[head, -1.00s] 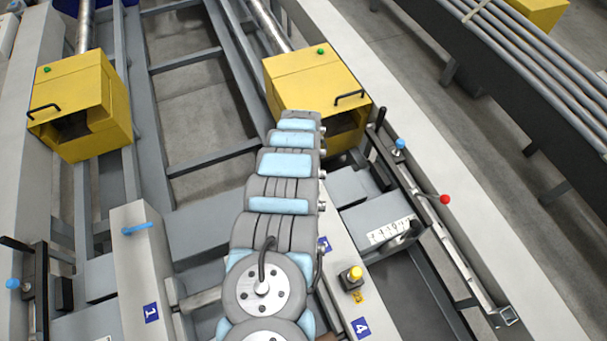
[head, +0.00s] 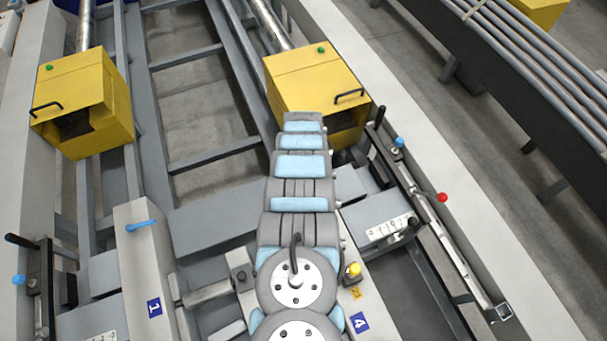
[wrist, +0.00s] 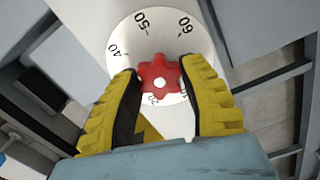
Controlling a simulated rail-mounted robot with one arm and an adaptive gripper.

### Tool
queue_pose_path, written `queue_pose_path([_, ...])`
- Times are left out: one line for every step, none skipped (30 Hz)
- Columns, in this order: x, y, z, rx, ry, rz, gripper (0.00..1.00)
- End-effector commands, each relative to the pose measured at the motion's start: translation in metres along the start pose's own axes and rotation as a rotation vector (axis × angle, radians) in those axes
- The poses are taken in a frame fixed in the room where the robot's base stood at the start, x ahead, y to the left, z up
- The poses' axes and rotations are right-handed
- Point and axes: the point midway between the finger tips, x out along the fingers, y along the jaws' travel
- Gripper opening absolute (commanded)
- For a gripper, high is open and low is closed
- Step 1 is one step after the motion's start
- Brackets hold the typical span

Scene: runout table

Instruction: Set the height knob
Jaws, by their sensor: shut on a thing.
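The height knob (wrist: 159,82) is red and star-shaped with a pale centre, and shows in the wrist view. It sits over a round white dial (wrist: 160,30) marked with numbers including 40, 50 and 60. My gripper (wrist: 158,71) has its yellow, dark-padded fingers on either side of the knob and is shut on it. The lower part of the dial is partly hidden by the fingers and knob. In the head view my arm hides the knob and the gripper.
Two yellow housings (head: 315,78) (head: 62,82) stand over the rails. A lever with a red ball (head: 442,197), a blue knob (head: 398,142) and a yellow button (head: 354,270) lie right of my arm. A blue handle (head: 141,226) is at left.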

Motion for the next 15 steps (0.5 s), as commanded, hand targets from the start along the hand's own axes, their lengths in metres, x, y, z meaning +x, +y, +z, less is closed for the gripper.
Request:
queue_pose_path([-0.0009, 0.0002, -0.0015, -0.006, 0.004, 0.001, 0.07])
queue_pose_path([-0.0009, 0.0002, -0.0015, -0.008, 0.004, 0.001, 0.07])
queue_pose_path([-0.0009, 0.0001, -0.0016, -0.01, 0.004, 0.001, 0.07])
queue_pose_path([-0.001, 0.0001, -0.0016, -0.011, 0.004, 0.001, 0.07])
queue_pose_path([-0.001, 0.0001, -0.0016, -0.011, 0.004, 0.001, 0.07])
queue_pose_path([-0.001, 0.0001, -0.0016, -0.011, 0.004, 0.001, 0.07])
queue_pose_path([-0.0011, 0.0001, -0.0017, -0.011, 0.004, 0.001, 0.07])
queue_pose_path([-0.0011, 0.0001, -0.0017, -0.011, 0.004, 0.001, 0.07])
queue_pose_path([-0.0013, 0.0, -0.0018, -0.011, 0.004, 0.001, 0.07])
queue_pose_path([-0.0013, 0.0, -0.0018, -0.011, 0.004, 0.001, 0.07])
queue_pose_path([-0.0014, 0.0, -0.0019, -0.011, 0.004, 0.001, 0.07])
queue_pose_path([-0.0014, 0.0, -0.0019, -0.011, 0.004, 0.001, 0.06])
queue_pose_path([-0.0014, -0.0001, -0.0019, -0.011, 0.004, 0.001, 0.06])
queue_pose_path([-0.0015, -0.0001, -0.002, -0.01, 0.005, 0.001, 0.51])
queue_pose_path([-0.0015, -0.0001, -0.0019, -0.01, 0.004, 0.001, 0.63])
